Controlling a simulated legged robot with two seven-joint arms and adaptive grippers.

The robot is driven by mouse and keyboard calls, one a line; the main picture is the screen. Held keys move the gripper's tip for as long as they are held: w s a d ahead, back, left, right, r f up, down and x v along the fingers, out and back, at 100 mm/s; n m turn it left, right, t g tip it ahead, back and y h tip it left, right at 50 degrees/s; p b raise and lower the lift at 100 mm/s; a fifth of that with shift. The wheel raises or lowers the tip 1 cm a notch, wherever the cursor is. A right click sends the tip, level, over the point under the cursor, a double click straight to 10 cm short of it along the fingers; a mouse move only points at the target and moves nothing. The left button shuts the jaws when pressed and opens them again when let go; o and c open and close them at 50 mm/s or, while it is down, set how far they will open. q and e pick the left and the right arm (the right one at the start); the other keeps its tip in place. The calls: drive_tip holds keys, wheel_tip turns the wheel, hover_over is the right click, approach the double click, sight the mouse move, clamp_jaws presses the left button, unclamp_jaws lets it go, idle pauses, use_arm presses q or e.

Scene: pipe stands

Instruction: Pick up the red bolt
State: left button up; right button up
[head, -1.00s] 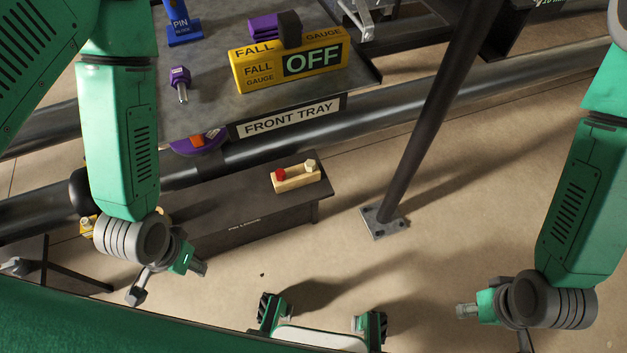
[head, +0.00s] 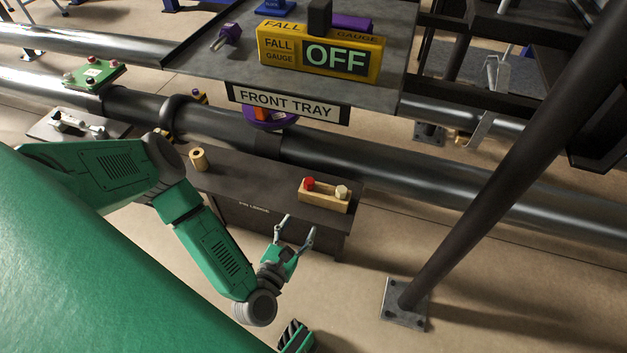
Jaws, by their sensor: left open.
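The red bolt (head: 309,184) stands at the left end of a small wooden block (head: 322,197), with a cream bolt (head: 342,191) at the block's right end. The block sits near the right end of a dark low bench (head: 250,193). My left gripper (head: 296,228) is open and empty, in front of the bench. Its two fingers point up toward the block, apart from the red bolt and below it in the picture.
The front tray (head: 285,104) overhangs behind the bench, with a yellow gauge box (head: 318,52) on it. A tan cylinder (head: 198,159) stands on the bench's left part. A dark slanted post (head: 490,175) with a floor plate stands at right. Large pipes run behind the bench.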

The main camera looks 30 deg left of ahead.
use_arm(q)
drive_tip(key=a+n+y, duration=0.2)
drive_tip(key=a, duration=0.1)
drive_tip(key=b, duration=0.1)
approach(308, 187)
drive_tip(key=x, duration=0.3)
drive_tip(key=w, duration=0.1)
drive_tip(key=w+a, duration=0.1)
drive_tip(key=shift+w+a+r+t+b, duration=0.1)
drive_tip(key=shift+w+a+t+b, duration=0.2)
drive_tip(key=shift+w+b, duration=0.1)
drive_tip(key=shift+w+a, duration=0.2)
drive_tip(key=shift+w, duration=0.05)
drive_tip(key=w+b, duration=0.1)
drive_tip(key=w, duration=0.3)
drive_tip(key=shift+w, duration=0.15)
drive_tip(key=shift+w+b, duration=0.3)
drive_tip(key=shift+w, duration=0.05)
drive_tip(key=shift+a, duration=0.1)
use_arm(e)
drive_tip(key=f, duration=0.3)
drive_tip(key=shift+w+d+f, duration=0.25)
drive_tip(key=shift+w+f, duration=0.05)
drive_tip(key=shift+f, duration=0.05)
use_arm(q)
drive_tip(key=shift+a, duration=0.1)
